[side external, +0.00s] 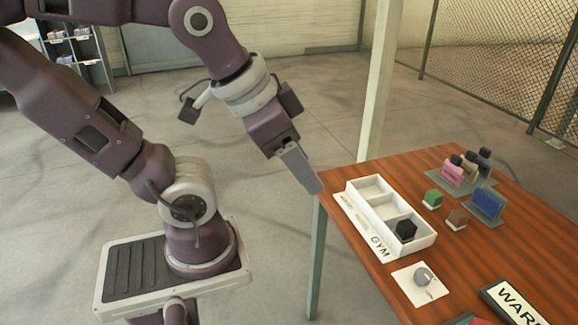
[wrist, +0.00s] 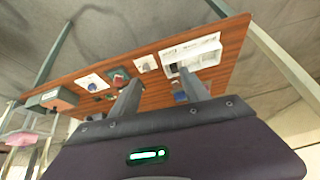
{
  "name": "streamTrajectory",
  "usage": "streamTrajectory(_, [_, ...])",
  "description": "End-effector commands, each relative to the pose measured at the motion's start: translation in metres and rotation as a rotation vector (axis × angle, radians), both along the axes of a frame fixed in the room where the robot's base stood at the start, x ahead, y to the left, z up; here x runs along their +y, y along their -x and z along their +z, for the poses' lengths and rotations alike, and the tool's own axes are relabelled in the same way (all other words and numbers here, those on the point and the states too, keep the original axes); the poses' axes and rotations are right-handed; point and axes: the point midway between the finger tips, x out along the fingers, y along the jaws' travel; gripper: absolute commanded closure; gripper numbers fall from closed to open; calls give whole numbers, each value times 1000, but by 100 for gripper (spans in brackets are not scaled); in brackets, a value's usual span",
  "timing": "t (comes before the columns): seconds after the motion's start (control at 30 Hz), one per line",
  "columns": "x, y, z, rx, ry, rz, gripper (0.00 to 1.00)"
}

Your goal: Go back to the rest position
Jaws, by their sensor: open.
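My gripper (side external: 316,187) is open and empty, pointing down at an angle just off the left edge of the wooden table (side external: 463,231). In the wrist view my gripper's two fingers (wrist: 163,86) stand apart with nothing between them. A white tray (side external: 351,196) marked GYM stands close to the gripper, with three compartments. A black bag (side external: 406,230) sits in its nearest compartment; the other two look empty. The gripper appears apart from the tray.
A green bag (side external: 433,199) and a brown bag (side external: 457,217) stand right of the tray. A blue bag (side external: 488,203), a pink bag (side external: 452,173) and other bags stand farther right. A white card (side external: 413,292) holds a grey round item. A sign (side external: 515,303) lies at front right.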

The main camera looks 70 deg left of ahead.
Motion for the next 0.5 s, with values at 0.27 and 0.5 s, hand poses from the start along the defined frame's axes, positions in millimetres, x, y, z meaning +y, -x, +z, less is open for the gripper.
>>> streamTrajectory(0.27, [-2,22,-1,31,40,87,46])
streamTrajectory(0.5, [-2,22,-1,30,39,85,46])
